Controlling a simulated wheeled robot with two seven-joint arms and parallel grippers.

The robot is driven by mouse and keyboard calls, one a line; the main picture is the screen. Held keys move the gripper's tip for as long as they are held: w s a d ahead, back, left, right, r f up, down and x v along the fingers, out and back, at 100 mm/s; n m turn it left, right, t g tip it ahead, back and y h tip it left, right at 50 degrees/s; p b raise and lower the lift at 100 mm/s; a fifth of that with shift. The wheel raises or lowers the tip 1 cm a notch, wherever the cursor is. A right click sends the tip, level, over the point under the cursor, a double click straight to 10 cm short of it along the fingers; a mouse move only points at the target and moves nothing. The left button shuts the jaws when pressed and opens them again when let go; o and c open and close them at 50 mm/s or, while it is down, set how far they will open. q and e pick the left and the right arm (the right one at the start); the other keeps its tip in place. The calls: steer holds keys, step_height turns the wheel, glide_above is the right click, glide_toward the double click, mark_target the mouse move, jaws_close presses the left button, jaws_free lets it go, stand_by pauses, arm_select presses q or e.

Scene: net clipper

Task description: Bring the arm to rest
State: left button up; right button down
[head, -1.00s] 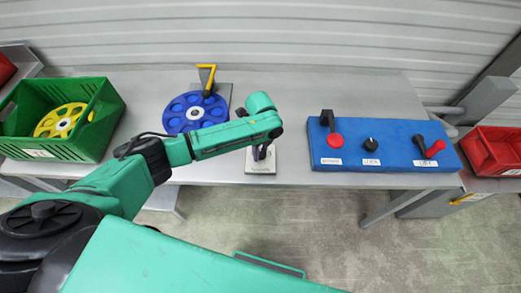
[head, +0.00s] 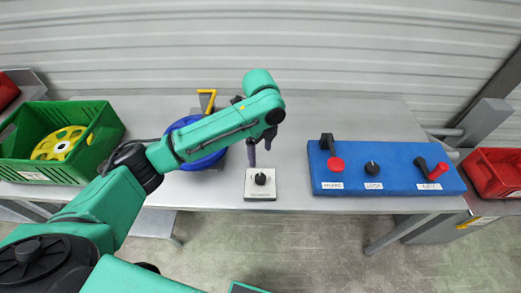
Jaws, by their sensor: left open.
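My left arm reaches in from the lower left over the metal table. My left gripper (head: 259,151) points down with its fingers apart and nothing seen between them. It is just behind a small white panel with a black knob (head: 261,179), apart from the knob in the picture. My right gripper is not in view.
A blue control board (head: 386,171) with a red button, a black knob and a red-handled lever is on the right. A blue wheel (head: 222,161) is partly hidden behind my arm. A green crate (head: 96,153) holds a yellow wheel (head: 58,143). A red bin (head: 495,174) stands far right.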

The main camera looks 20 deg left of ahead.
arm_select(q)
steer(key=shift+r, duration=0.9)
